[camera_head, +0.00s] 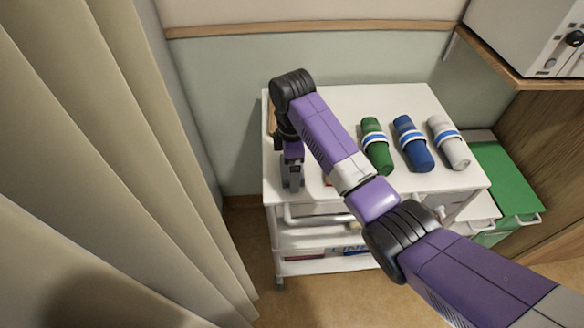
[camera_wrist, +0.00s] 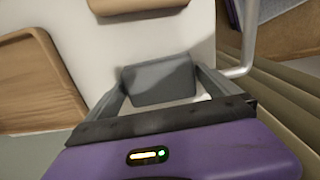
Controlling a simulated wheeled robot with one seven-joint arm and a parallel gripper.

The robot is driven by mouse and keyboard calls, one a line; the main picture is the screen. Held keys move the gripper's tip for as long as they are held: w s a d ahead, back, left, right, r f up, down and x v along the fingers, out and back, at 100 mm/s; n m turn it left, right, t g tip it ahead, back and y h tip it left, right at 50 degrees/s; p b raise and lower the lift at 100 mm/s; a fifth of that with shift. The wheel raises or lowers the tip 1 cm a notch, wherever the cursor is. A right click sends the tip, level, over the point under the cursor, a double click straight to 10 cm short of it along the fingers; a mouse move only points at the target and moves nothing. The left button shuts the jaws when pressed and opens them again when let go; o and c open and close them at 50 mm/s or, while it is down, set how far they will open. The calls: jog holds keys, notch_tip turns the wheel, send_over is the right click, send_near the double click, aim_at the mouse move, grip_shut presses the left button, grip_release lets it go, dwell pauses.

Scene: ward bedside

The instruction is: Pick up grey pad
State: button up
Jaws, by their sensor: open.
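The grey pad (camera_wrist: 158,84) is a dark grey, flat-faced block on the white top in the wrist view. My gripper (camera_wrist: 160,76) is open, with one finger on each side of the pad. I cannot tell whether the fingers touch it. In the head view my gripper (camera_head: 291,186) points down over the left front part of the white trolley (camera_head: 350,97). The pad cannot be made out there, behind my gripper and arm.
Green (camera_head: 376,146), blue (camera_head: 413,144) and pale grey (camera_head: 448,142) banded rolls lie on the trolley's right side. A brown tray (camera_wrist: 35,82) is left of the pad. A tan object (camera_wrist: 136,5) lies beyond it. A curtain (camera_head: 110,150) hangs left.

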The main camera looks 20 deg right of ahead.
jog(key=c, duration=1.1)
notch_tip(320, 180, up, 20)
jog(key=p, duration=0.5)
